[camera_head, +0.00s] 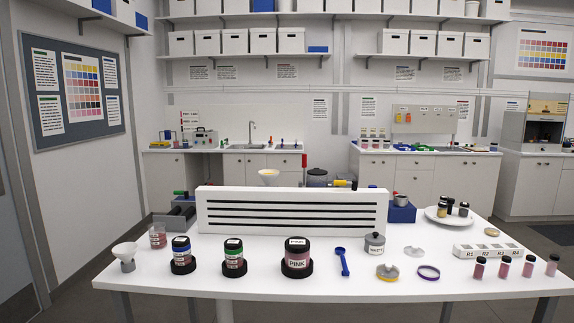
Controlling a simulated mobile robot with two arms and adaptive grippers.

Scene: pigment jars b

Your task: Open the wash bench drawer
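The wash bench (258,165) stands against the back wall, beyond the near table. It has a white top, a sink (247,147) with a grey tap (251,131), and pale fronts with small dark knobs. The fronts look closed. I cannot tell which front is the drawer at this distance, and the lower fronts are partly hidden behind the near table's slotted panel. Neither of my grippers is in view.
A white table (210,282) fills the foreground, between me and the wash bench. It carries a slotted panel (290,195), a PINK jar (297,254), other jars, a funnel (125,253), a blue scoop (342,261) and a vial rack (488,251). Grey floor shows left of the table.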

